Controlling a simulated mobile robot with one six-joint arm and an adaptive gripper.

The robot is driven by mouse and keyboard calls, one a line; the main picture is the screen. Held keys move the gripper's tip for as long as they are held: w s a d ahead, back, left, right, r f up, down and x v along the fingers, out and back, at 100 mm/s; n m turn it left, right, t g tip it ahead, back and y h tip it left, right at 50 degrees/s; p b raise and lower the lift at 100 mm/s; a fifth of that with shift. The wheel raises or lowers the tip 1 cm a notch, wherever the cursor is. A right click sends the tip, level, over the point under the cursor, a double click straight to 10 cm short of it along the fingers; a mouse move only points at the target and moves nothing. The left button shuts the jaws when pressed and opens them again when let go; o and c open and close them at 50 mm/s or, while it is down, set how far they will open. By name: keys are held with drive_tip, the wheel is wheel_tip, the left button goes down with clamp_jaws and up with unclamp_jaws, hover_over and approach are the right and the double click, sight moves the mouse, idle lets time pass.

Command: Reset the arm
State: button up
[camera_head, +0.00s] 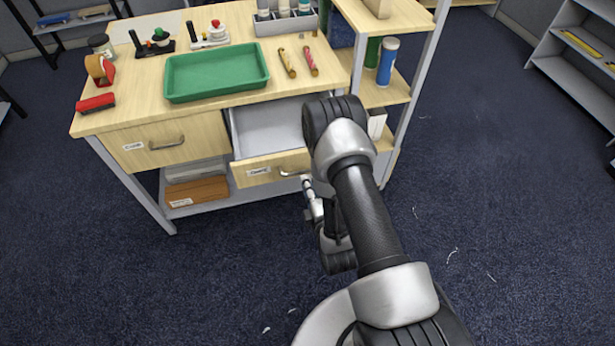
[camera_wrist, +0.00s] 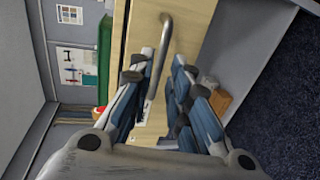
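My gripper (camera_head: 307,188) is in front of the pulled-out right drawer (camera_head: 270,128) of the workbench, close to its metal handle (camera_head: 294,173). In the wrist view my gripper (camera_wrist: 161,62) shows its two fingers apart with a gap between them. The drawer handle (camera_wrist: 165,45) runs through the view at that gap; I cannot tell whether a finger touches it. Nothing is held between the fingers. My arm hides the right part of the drawer in the head view.
A green tray (camera_head: 215,73), a red stapler (camera_head: 95,103) and a tape dispenser (camera_head: 100,69) stand on the bench top. The left drawer (camera_head: 165,143) is shut. A shelf unit (camera_head: 385,92) stands at the bench's right. The carpet (camera_head: 510,200) to the right is mostly clear.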

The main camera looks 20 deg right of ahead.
drive_tip(key=shift+s, duration=0.25)
idle(0.3)
drive_tip(key=w+r+m+g, duration=0.2)
drive_tip(key=w+r+m, duration=0.2)
drive_tip(key=w+r, duration=0.45)
drive_tip(key=s+r+m+g, duration=0.3)
drive_tip(key=s+r+m, duration=0.2)
drive_tip(key=r, duration=0.7)
drive_tip(key=s+r+m+g, duration=0.3)
drive_tip(key=s+r, duration=0.3)
drive_tip(key=s, duration=0.8)
drive_tip(key=s+r+m+g, duration=0.3)
drive_tip(key=s+r+m, duration=0.3)
drive_tip(key=s, duration=0.9)
drive_tip(key=shift+s+a+r, duration=0.2)
drive_tip(key=shift+a+r, duration=0.15)
drive_tip(key=shift+r, duration=0.3)
